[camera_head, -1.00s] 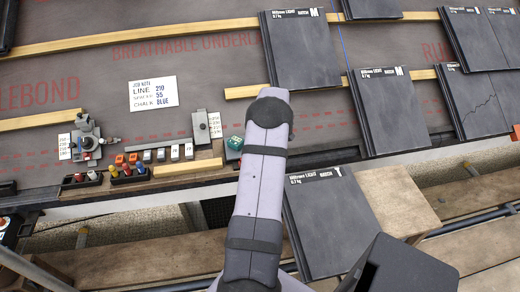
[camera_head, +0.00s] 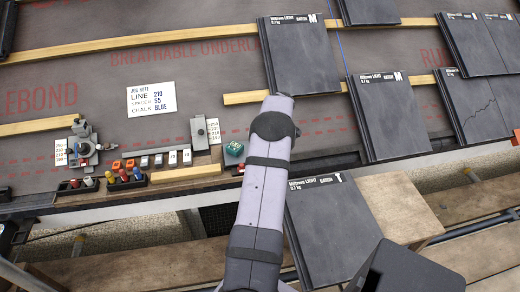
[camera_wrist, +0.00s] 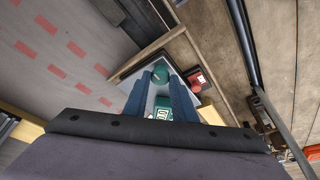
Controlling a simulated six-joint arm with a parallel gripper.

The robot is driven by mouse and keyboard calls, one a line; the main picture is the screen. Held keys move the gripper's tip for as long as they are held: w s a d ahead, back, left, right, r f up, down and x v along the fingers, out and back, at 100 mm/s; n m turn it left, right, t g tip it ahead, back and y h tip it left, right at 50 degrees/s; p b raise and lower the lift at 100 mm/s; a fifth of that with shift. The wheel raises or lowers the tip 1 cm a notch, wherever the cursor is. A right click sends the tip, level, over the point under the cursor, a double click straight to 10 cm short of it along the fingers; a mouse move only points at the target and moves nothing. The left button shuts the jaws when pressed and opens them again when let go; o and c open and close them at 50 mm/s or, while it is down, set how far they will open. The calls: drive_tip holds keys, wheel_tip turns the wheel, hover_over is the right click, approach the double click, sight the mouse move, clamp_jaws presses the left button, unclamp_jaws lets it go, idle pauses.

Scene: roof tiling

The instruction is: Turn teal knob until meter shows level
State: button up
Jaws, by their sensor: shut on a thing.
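The teal knob (camera_wrist: 160,75) is round and sits between the tips of my gripper's two blue-grey fingers (camera_wrist: 158,82) in the wrist view. The gripper is shut on it. A teal block with white markings (camera_wrist: 163,108) lies between the fingers, closer to the wrist camera; its reading is too small to make out. In the head view a small teal thing with white marks (camera_head: 234,151) shows just left of my arm. My gripper is hidden in the head view.
A metal fixture (camera_head: 82,145), colored pegs in black holders (camera_head: 125,177) and a grey bracket (camera_head: 205,132) stand left of my arm. A job note (camera_head: 151,99) lies on the underlay. Slate tiles (camera_head: 335,220) lie to the right. A red part (camera_wrist: 196,79) is beside the knob.

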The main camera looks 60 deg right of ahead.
drive_tip(key=o, duration=1)
drive_tip(key=shift+w+r, duration=0.1)
drive_tip(key=shift+r, duration=0.15)
drive_tip(key=shift+o, duration=0.2)
drive_tip(key=shift+f, duration=0.1)
drive_tip(key=v, duration=0.7)
